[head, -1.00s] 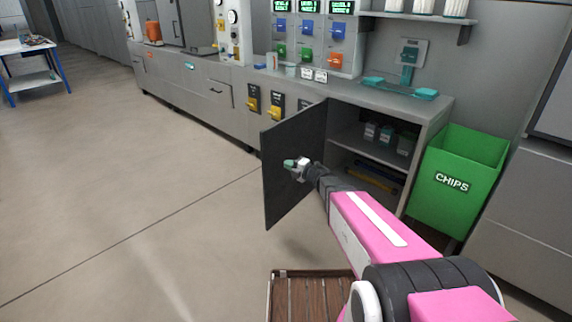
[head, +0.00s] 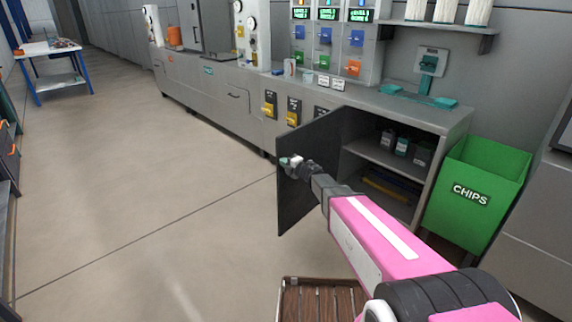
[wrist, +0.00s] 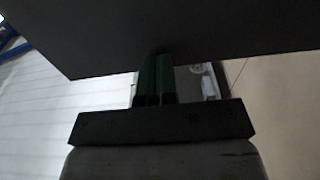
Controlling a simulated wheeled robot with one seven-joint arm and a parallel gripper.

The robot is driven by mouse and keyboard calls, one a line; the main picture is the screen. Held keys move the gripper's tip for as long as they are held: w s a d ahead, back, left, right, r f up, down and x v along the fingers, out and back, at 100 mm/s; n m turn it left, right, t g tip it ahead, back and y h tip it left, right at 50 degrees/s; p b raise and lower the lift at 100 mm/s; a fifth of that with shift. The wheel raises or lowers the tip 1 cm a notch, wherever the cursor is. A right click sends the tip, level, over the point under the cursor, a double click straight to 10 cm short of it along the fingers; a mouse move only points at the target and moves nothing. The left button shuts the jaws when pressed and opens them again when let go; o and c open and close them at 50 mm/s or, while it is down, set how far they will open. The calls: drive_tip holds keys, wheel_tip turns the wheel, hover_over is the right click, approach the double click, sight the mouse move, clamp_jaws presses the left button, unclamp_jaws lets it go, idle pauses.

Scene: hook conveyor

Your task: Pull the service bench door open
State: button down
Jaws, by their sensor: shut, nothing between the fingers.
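The service bench door (head: 310,205) is a dark panel. It stands swung wide open, hinged at the left of the cupboard opening (head: 385,165). My gripper (head: 288,161) is at the door's inner face near its outer edge. In the wrist view the shut fingers (wrist: 155,82) are dark green, with nothing held. The dark door (wrist: 190,30) fills the top of that view, at the fingertips. I cannot tell whether they touch it. No handle shows.
Small containers (head: 401,147) stand on the cupboard shelf. A green chips bin (head: 478,190) is right of the bench. A slatted wooden platform (head: 318,303) lies on the floor below my arm. The floor (head: 140,200) left of the door is clear.

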drive_tip(key=w+a+m+t+h, duration=0.2)
drive_tip(key=w+a, duration=1)
drive_tip(key=a, duration=0.1)
drive_tip(key=shift+t, duration=0.3)
drive_tip(key=shift+s, duration=0.1)
